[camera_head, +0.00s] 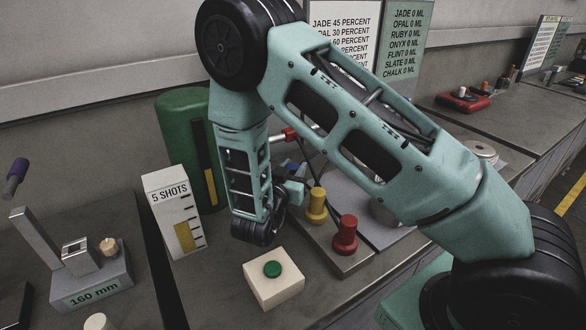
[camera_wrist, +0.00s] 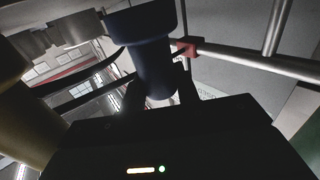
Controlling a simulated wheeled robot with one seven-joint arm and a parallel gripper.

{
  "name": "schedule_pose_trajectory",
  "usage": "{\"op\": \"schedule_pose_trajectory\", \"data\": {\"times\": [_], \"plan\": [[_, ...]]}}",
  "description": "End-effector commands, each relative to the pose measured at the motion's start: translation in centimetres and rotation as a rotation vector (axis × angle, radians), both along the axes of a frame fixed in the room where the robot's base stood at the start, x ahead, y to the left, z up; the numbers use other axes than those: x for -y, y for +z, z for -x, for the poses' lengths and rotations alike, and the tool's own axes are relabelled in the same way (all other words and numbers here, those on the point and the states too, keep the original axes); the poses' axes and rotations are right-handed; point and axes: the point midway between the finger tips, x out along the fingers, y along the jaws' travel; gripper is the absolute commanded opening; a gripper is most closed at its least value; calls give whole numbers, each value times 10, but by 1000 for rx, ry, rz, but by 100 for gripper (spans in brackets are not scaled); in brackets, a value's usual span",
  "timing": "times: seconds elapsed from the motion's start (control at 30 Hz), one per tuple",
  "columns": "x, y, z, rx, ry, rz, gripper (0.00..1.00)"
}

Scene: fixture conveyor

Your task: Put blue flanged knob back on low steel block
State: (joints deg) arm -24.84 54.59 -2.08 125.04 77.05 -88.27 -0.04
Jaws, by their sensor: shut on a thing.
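The blue flanged knob (camera_wrist: 150,55) shows dark blue in the wrist view, between the two dark fingers of my gripper (camera_wrist: 160,92), which is shut on it. In the head view my gripper is mostly hidden behind my own forearm and wrist; a small bit of blue shows beside it. The low steel block (camera_head: 348,264) lies right of my wrist in the head view. A yellow knob (camera_head: 316,207) and a red knob (camera_head: 344,236) stand upright on its near part. Its far part is hidden by my arm, so I cannot tell whether the blue knob touches it.
A cream box with a green button (camera_head: 272,269) stands in front of the block. A white "5 SHOTS" carton (camera_head: 174,212) and a green cylinder (camera_head: 183,135) stand left of my wrist. A "160 mm" fixture (camera_head: 92,283) is at the far left. A red valve handle (camera_wrist: 186,46) is close by.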

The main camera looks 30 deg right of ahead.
Motion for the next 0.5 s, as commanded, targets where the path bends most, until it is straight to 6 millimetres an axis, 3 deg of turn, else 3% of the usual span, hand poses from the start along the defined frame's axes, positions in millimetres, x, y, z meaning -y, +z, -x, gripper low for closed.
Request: {"op": "schedule_pose_trajectory", "data": {"times": [0.5], "plan": [[0,-8,0,1,0,0,0]]}}
